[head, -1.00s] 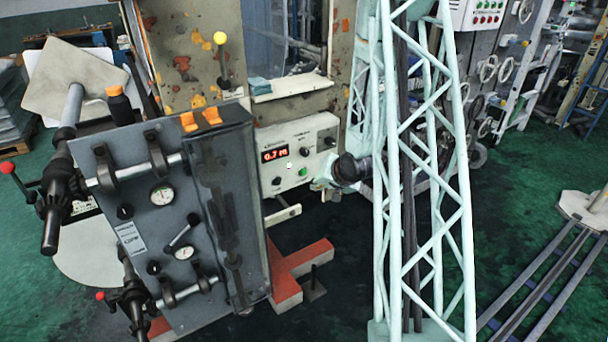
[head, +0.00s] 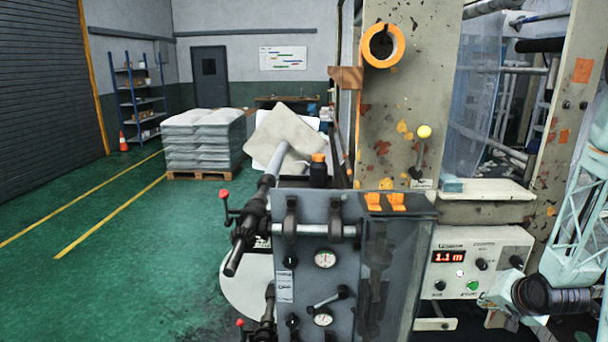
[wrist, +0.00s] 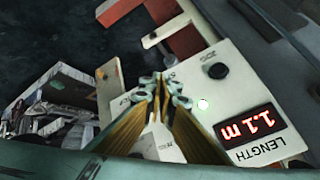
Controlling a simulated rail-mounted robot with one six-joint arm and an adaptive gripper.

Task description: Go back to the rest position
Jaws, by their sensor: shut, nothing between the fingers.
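My gripper (wrist: 160,88) is shut and empty in the wrist view, its two fingers meeting in front of the control box. In the head view the dark round wrist of my arm is at the lower right, by the box's right side; the fingertips are hard to make out there. The white control box (head: 483,241) has a red display (head: 449,257) reading 1.1 m, black knobs and a lit green button (head: 472,286). I cannot tell whether the fingertips touch the box.
A grey gauge panel (head: 308,262) with levers stands left of the box. A spotted frame (head: 408,95) rises behind. Stacked white sacks (head: 203,140) stand far left.

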